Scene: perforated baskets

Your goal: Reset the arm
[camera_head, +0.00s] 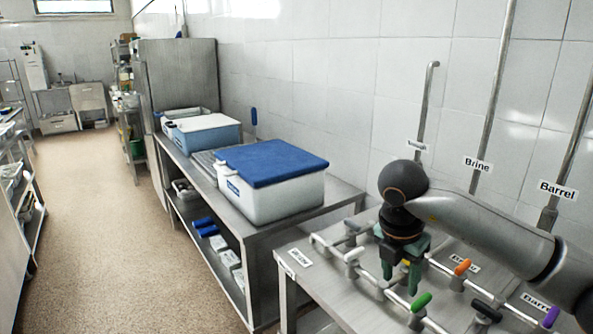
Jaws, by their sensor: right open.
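My right arm (480,225) comes in from the lower right of the head view. My right gripper (401,280) is open, with its green fingers pointing down over the steel table with the pipes and valves. I see nothing between the fingers. The fingers hide part of the pipework behind them, and I cannot tell whether they touch it. My left gripper is not in view.
Valve handles in green (421,301), orange (463,267), black (487,311) and purple (551,316) surround the gripper. A white box with a blue lid (271,163) stands on the steel bench (343,194) to the left. Open floor (110,220) lies further left.

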